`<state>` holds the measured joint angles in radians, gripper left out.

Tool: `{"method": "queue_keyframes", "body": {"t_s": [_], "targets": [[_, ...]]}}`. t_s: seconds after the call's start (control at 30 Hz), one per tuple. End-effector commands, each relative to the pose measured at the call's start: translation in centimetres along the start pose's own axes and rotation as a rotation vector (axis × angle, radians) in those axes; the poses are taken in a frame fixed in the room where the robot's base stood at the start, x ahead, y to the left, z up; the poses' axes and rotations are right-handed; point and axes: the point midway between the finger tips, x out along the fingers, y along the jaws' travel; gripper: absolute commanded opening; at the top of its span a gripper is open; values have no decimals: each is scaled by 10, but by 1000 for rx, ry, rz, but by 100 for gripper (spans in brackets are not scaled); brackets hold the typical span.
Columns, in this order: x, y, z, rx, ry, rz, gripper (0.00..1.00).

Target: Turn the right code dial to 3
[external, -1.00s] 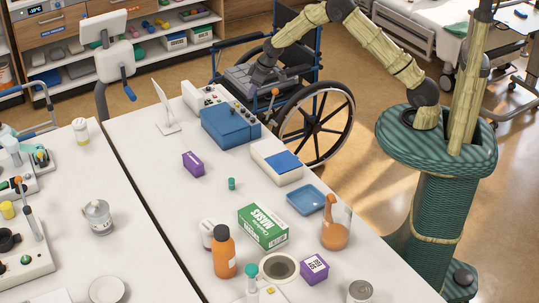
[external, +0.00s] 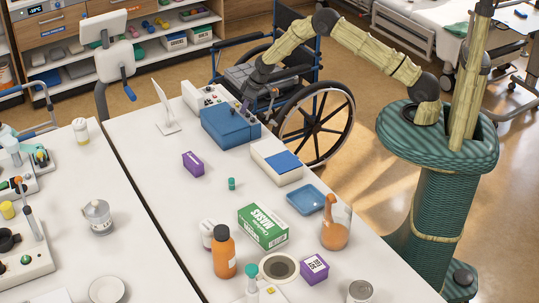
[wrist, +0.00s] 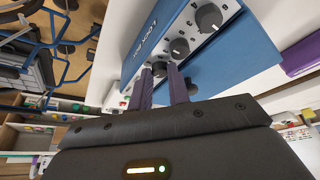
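The blue lock box (external: 229,127) stands at the far edge of the white table. In the wrist view the blue lock box (wrist: 240,62) shows its light panel with a row of dark dials. The upper dial (wrist: 208,17) and the middle dial (wrist: 179,47) are clear of my fingers. By the label's reading direction, the lower-left dial (wrist: 160,68) appears to be the right one. My gripper (wrist: 165,72) has its two purple fingers a little apart, their tips at that dial. Contact and the dial's setting cannot be made out. My gripper (external: 246,103) is also at the box in the external view.
A white panel box with knobs (external: 204,98) stands just left of the lock box. A white case with a blue top (external: 277,161) is to its right. A wheelchair (external: 315,125) is close behind the table edge. A purple box (external: 193,164) lies in front, with bare tabletop around it.

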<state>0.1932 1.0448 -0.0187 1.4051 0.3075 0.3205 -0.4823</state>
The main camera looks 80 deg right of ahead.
Motion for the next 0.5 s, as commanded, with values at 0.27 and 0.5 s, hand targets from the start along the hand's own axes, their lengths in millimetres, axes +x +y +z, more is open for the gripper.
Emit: {"method": "queue_keyframes", "body": {"t_s": [0.27, 0.5], "targets": [[0, 0, 0, 15, -1, 7, 0], [0, -2, 0, 109, -1, 47, 0]]}}
